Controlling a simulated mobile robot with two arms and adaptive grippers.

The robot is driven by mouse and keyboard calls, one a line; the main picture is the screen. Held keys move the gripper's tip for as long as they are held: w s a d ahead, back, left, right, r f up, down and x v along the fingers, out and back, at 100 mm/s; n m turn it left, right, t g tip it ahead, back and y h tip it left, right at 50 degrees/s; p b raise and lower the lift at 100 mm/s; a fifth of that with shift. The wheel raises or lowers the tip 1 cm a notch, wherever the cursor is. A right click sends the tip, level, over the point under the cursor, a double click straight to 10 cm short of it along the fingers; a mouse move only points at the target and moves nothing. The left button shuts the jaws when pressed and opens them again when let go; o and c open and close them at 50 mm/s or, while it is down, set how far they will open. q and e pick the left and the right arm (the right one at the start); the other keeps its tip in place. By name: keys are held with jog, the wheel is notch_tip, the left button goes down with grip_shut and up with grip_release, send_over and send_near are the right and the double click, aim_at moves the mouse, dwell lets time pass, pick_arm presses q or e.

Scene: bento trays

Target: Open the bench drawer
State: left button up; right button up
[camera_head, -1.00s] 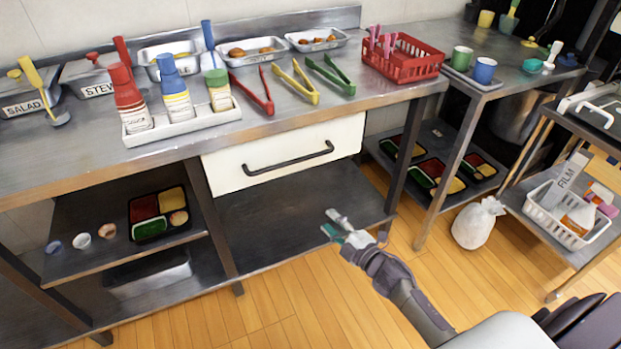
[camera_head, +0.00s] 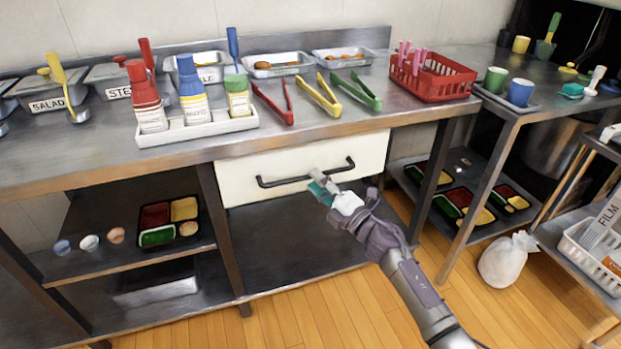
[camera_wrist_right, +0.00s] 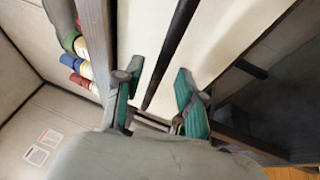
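The white bench drawer (camera_head: 240,178) sits under the steel counter and looks closed in the head view. Its black bar handle (camera_head: 285,181) runs across the front. My right gripper (camera_head: 321,184) is at the handle's right half in the head view. In the right wrist view the drawer front (camera_wrist_right: 215,35) fills the upper middle. The dark handle (camera_wrist_right: 168,52) runs down between the two teal fingertips of my right gripper (camera_wrist_right: 158,95), which are spread apart. I see a gap between the fingers and the bar; contact is not clear. My left gripper is in no view.
The counter (camera_head: 190,152) above holds a white sauce-bottle rack (camera_head: 205,127), tongs (camera_head: 318,97) and a red basket (camera_head: 430,82). An open shelf (camera_head: 290,240) lies below the drawer. A white bag (camera_head: 507,260) stands on the wooden floor at right.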

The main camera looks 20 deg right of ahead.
jog(key=shift+x, duration=1.45)
jog(key=shift+c, duration=0.2)
grip_shut()
